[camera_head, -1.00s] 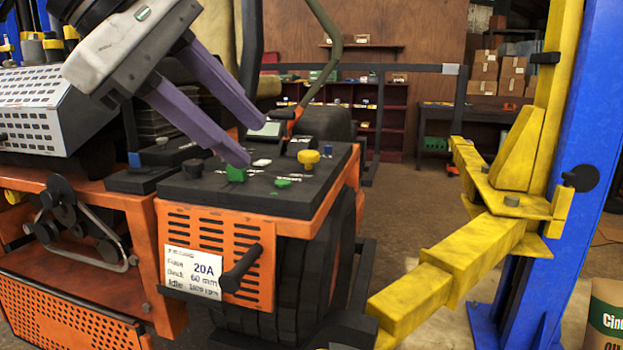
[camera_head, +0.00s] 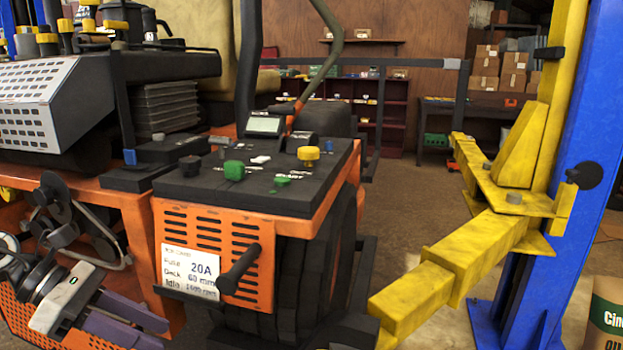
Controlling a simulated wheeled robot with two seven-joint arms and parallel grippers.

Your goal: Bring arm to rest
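My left gripper (camera_head: 160,335) is low at the left edge of the head view, in front of the orange mower body (camera_head: 150,235). Its two purple fingers point right and slightly down. They are parallel with a gap between them, and I see nothing held. It is below and to the left of the black control panel (camera_head: 225,200). My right gripper is not in view.
The panel carries a green knob (camera_head: 234,170), a yellow knob (camera_head: 308,155) and a small screen (camera_head: 264,125). A white card (camera_head: 190,272) and a black handle (camera_head: 240,268) are on its orange front. A yellow lift arm (camera_head: 430,285) and blue post (camera_head: 560,200) stand right.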

